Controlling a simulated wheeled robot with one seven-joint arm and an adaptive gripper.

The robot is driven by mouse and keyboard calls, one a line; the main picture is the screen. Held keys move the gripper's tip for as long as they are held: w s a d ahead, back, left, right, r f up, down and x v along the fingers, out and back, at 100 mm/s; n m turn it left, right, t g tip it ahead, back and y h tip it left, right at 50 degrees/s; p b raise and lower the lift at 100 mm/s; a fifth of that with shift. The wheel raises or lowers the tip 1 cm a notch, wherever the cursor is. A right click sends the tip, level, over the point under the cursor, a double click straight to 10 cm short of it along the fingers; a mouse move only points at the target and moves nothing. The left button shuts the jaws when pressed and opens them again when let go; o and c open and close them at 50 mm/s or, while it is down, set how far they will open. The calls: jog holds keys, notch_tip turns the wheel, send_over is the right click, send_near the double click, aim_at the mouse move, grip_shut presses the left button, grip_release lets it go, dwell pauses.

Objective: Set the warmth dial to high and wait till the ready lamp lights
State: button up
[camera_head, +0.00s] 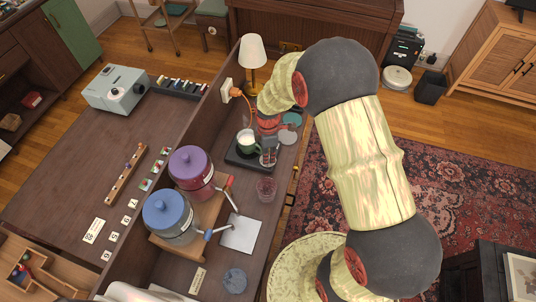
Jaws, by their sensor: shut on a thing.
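The dial's setting cannot be read. I cannot make out a ready lamp in this view.
A lamp (252,55) and an orange plug with a cord (238,92) stand behind. A clear glass (266,189) is close in front of the plate. Purple-lidded (191,166) and blue-lidded (168,216) dispensers stand front left.

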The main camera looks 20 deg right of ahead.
grip_shut()
jog(key=shift+m, duration=0.3)
jog(key=m, duration=0.4)
jog(key=shift+p, duration=0.4)
jog(key=shift+m, duration=2.1)
jog(key=o, duration=0.7)
grip_release()
